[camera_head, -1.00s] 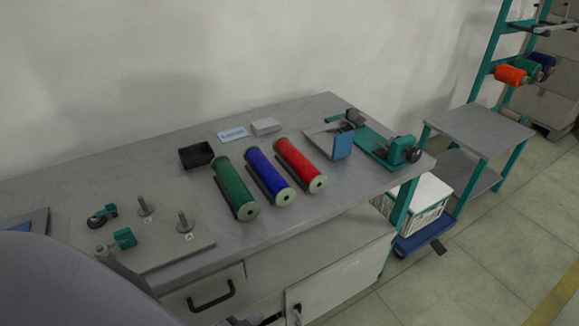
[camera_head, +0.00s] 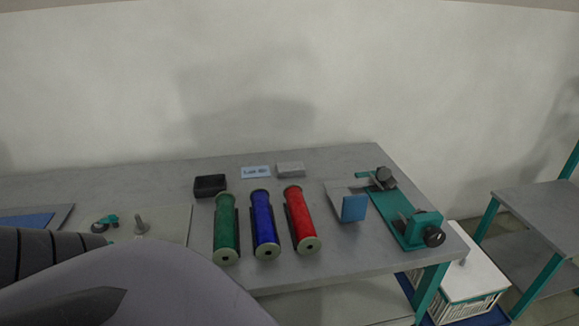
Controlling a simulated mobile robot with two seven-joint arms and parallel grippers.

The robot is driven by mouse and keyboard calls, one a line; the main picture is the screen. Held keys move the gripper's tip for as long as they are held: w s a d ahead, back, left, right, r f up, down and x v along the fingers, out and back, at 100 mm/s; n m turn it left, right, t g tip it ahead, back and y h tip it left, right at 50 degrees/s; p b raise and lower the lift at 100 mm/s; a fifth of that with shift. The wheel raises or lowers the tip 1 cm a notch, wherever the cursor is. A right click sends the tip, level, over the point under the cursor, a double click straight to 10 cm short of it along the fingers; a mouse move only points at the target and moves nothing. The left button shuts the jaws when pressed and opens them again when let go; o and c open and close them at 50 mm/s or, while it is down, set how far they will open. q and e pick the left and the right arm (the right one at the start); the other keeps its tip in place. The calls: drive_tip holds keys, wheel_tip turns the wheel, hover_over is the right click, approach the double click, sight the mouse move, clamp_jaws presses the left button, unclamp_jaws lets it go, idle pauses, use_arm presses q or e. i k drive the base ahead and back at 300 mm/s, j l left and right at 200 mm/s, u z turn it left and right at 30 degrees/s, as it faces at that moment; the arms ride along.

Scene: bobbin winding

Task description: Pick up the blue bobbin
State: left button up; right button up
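The blue bobbin (camera_head: 263,221) lies on the grey workbench (camera_head: 320,265), its near end flange facing me. It lies between the green bobbin (camera_head: 226,228) on its left and the red bobbin (camera_head: 300,218) on its right, with dark strips between them. Part of my own arm fills the lower left of the view. Neither of my grippers shows, and nothing touches the blue bobbin.
A black box (camera_head: 210,185), a label card (camera_head: 255,172) and a grey block (camera_head: 290,170) sit behind the bobbins. A blue plate (camera_head: 354,207) and a teal winding device (camera_head: 408,218) stand to the right. A plate with pegs (camera_head: 142,226) is at the left.

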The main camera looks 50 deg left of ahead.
sight(268, 248)
drive_tip(key=i+l+u, duration=0.5)
drive_tip(key=k+u, duration=0.1)
drive_tip(key=u, duration=1.25)
